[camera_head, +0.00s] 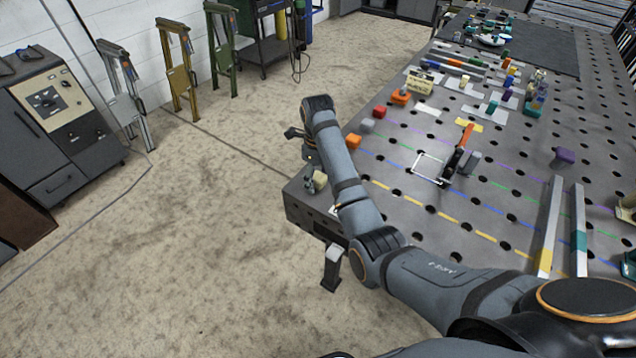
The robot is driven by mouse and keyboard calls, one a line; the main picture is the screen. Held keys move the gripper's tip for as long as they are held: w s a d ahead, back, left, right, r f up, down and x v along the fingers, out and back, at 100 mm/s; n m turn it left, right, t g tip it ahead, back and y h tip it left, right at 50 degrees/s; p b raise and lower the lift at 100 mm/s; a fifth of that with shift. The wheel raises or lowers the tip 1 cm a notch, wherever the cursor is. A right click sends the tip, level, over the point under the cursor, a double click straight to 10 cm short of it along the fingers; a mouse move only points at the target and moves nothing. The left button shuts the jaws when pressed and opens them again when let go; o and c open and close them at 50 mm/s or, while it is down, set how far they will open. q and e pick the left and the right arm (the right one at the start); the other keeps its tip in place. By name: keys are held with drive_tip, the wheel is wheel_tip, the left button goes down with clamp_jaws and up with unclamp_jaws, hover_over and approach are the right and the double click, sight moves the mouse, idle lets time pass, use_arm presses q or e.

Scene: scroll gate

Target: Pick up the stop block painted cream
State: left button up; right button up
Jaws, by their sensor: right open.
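The cream stop block (320,178) sits near the left corner of the perforated table (440,260), at the near end of a row of coloured blocks. My right arm comes in from the lower right and bends down at its wrist beside the block. My right gripper (312,186) is open at the cream block, small in view and partly hidden by the arm. I cannot tell whether its fingers touch the block. My left gripper is not in view.
An orange block (353,142), a grey block (366,125) and a red block (380,111) stand farther along the left table edge. A clamp with an orange handle (465,138) stands mid-table. Two long bars (550,222) lie at right.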

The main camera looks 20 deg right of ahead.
drive_tip(key=shift+s+r, duration=0.1)
drive_tip(key=shift+c, duration=1.3)
clamp_jaws()
